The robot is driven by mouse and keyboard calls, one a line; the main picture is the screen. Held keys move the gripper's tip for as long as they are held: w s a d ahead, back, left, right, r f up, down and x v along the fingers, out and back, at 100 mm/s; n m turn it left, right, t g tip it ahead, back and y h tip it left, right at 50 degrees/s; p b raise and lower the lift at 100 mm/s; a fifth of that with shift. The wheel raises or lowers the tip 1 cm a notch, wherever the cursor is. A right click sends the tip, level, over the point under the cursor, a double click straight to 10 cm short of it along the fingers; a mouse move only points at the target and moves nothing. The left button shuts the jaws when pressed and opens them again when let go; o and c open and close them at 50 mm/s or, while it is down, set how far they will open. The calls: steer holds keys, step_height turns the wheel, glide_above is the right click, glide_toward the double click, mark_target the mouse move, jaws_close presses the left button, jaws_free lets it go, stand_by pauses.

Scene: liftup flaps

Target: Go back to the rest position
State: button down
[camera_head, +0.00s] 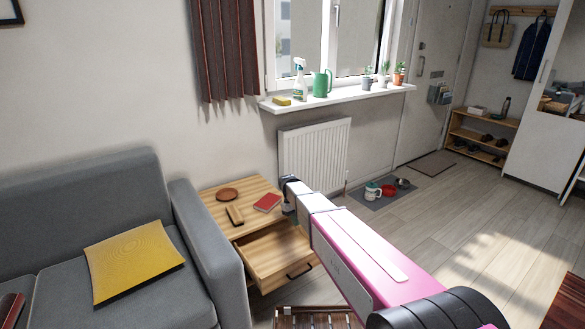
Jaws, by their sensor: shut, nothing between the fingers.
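My arm reaches from the lower right toward a wooden side table (215,212). My gripper (288,207) is small and partly hidden at the far end of the arm, by the table's right edge. It appears shut and empty. The table's drawer (268,254) is pulled open toward the front, with a dark handle on its face. No object shows inside the visible part of the drawer. On the tabletop are a red book (267,202), a brown round coaster (227,194) and a small wooden item (235,214).
A grey sofa (90,205) with a yellow cushion (134,262) stands left of the table. A white radiator (314,157) is behind my gripper. A slatted wooden piece (310,317) is at the bottom. Pet bowls lie on a grey mat (370,204). Open floor (470,215) lies right.

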steer(key=s+d+r+m+t+y, duration=0.1)
steer(key=s+d+r+m, duration=0.1)
steer(key=s+d, duration=0.6)
steer(key=s+d+r+m+t+y, duration=0.1)
steer(key=s+d+r+m+t, duration=0.1)
steer(key=s+d, duration=0.6)
steer(key=s+r+m, duration=0.1)
steer(key=s+m, duration=0.1)
steer(key=s, duration=0.4)
steer(key=shift+d+m+t, duration=0.3)
steer(key=shift+d, duration=0.05)
